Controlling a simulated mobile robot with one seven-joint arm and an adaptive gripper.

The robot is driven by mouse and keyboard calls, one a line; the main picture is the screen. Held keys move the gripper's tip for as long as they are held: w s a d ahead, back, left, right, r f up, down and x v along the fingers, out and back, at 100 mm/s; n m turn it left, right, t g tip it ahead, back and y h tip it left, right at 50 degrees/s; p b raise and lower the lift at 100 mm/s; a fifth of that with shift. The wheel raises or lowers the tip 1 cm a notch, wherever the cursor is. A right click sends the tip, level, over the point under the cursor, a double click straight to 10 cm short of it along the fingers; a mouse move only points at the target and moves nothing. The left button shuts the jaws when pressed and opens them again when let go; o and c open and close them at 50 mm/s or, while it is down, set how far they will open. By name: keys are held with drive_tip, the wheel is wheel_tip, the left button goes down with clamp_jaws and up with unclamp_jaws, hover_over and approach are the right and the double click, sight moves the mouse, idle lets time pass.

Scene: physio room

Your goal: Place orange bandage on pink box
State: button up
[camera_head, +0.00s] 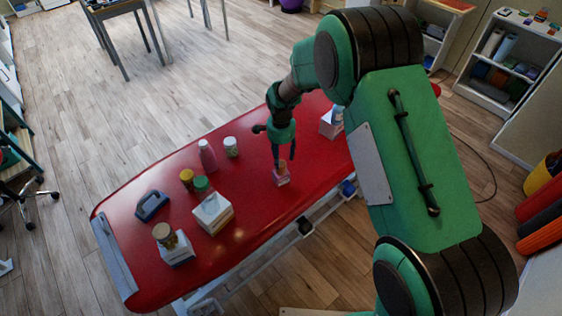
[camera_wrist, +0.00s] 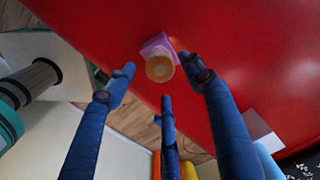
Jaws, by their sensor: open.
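The pink box (camera_head: 281,179) lies on the red treatment table, below my gripper. The orange bandage (camera_head: 283,167), a small upright roll, appears to rest on top of the box. In the wrist view the bandage (camera_wrist: 160,68) covers part of the pink box (camera_wrist: 155,46), whose edges show behind it. My gripper (camera_head: 284,158) is open above them. In the wrist view its fingertips (camera_wrist: 158,78) are spread around the bandage with visible gaps. The exact height of the fingers over the bandage is hard to tell.
Another white box (camera_head: 330,124) stands right of my gripper.

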wheel_tip(320, 180, up, 7)
drive_tip(key=p, duration=0.1)
drive_tip(key=shift+f, duration=0.2)
idle(0.8)
wheel_tip(320, 180, up, 15)
drive_tip(key=n+t, duration=0.1)
drive_tip(key=n, duration=0.1)
hover_over(281, 163)
drive_tip(key=s+d, duration=0.4)
drive_tip(key=d, duration=0.4)
drive_tip(key=s+d+r+n+t, duration=0.2)
drive_tip(key=s+d+r, duration=0.5)
drive_tip(key=s+r, duration=0.3)
drive_tip(key=s+d+r+n+t, duration=0.1)
drive_tip(key=s+d+r, duration=0.2)
drive_tip(key=s, duration=0.5)
drive_tip(key=s+d+r+n, duration=0.2)
drive_tip(key=s+d, duration=0.3)
drive_tip(key=s, duration=0.3)
drive_tip(key=s+d+r+n+t, duration=0.1)
drive_tip(key=s+d+r+n, duration=0.1)
drive_tip(key=s, duration=0.6)
drive_tip(key=shift+s+d+r+t, duration=0.3)
drive_tip(key=shift+s+d+r, duration=0.05)
drive_tip(key=shift+d+r, duration=0.6)
